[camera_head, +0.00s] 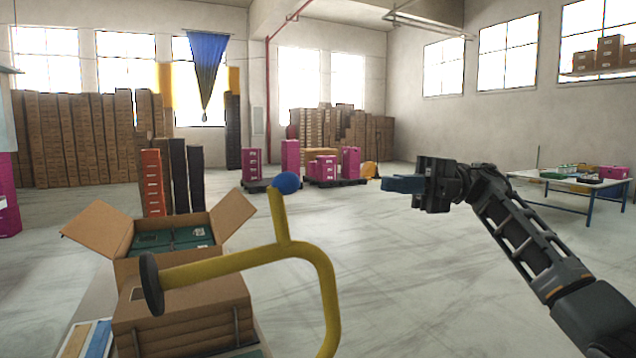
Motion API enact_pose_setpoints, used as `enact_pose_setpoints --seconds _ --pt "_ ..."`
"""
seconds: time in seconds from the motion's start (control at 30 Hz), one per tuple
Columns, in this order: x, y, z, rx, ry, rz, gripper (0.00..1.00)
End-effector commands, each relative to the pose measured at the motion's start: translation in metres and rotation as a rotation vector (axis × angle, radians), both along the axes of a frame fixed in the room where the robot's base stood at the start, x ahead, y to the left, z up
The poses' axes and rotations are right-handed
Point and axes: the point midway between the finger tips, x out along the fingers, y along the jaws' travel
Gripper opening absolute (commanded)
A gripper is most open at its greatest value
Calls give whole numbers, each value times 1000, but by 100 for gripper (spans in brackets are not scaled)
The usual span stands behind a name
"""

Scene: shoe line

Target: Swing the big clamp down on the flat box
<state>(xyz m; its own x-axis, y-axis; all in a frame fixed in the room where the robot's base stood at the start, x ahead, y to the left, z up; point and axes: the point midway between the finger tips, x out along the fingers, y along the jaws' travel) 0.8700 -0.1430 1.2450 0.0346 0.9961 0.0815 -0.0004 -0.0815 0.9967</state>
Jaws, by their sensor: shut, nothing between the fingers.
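The big clamp (235,262) is a bent yellow bar with a blue ball knob (287,183) on a short stem and a dark round pad (152,284) at its left end. The pad stands on edge in the picture, facing left. The bar passes in front of the brown flat box (180,328), a stack of flat cardboard with dark straps. I cannot tell whether the pad touches it. The bar's right end bends down out of the frame. My gripper (402,184) is shut and empty, its blue fingers pointing left, right of the knob and apart from it.
An open carton (165,240) with green boxes inside stands behind the flat box. A work table (570,183) stands at the far right. Pink boxes (322,166) on dark pallets and tall box stacks (75,138) line the back. The floor between is clear.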

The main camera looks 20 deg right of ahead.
Motion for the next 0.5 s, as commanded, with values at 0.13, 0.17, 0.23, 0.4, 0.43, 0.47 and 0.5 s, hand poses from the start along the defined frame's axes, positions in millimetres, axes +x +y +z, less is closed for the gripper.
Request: enact_pose_setpoints --seconds 0.13,0.17,0.23,0.4,0.43,0.47,0.5 --pt "0 0 0 -2 1 0 0" --pt "0 0 0 -2 1 0 0" --pt "0 0 0 -1 1 0 0" --pt "0 4 1 -1 0 1 0" --pt "0 7 1 -1 0 1 0" --pt "0 10 1 0 1 1 0" --pt "0 15 2 -1 1 2 0"
